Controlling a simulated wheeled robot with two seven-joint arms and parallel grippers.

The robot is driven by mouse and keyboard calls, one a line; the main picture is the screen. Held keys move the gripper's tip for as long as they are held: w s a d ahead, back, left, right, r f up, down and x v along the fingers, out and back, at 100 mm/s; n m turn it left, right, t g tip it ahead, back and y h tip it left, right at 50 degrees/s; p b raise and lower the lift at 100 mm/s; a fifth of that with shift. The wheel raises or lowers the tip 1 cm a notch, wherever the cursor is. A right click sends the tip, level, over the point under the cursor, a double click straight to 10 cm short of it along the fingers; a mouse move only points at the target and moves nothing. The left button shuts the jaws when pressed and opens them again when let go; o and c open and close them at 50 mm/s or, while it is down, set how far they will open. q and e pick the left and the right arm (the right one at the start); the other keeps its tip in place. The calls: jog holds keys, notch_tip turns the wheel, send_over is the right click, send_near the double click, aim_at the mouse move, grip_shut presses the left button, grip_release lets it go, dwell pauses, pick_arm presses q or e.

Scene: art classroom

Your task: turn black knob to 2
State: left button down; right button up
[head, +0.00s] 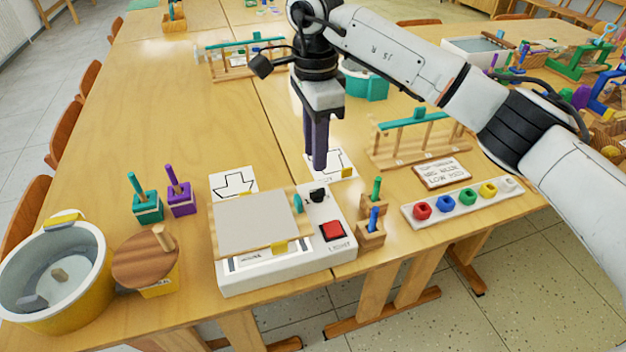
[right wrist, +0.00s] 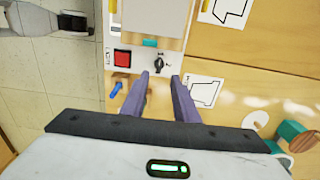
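The black knob (head: 318,195) sits on the top right of a white light box (head: 345,215), above a red square button (head: 332,231). It also shows in the right wrist view (right wrist: 159,62), just past my fingertips. The number it points at is too small to read. My right gripper (head: 318,166) hangs pointing down, above and just behind the knob, apart from it. In the right wrist view its two purple-grey fingers (right wrist: 160,76) are spread with nothing between them. My left gripper is not seen.
A teal tab (head: 297,203) stands left of the knob beside the grey panel (head: 254,222). Wooden blocks with green (head: 376,188) and blue pegs (head: 373,218) stand close at the right.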

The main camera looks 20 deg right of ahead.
aim_at(314, 191)
notch_tip(314, 191, down, 9)
jog(key=shift+s+a+f, duration=0.1)
jog(key=shift+c, duration=0.4)
grip_shut()
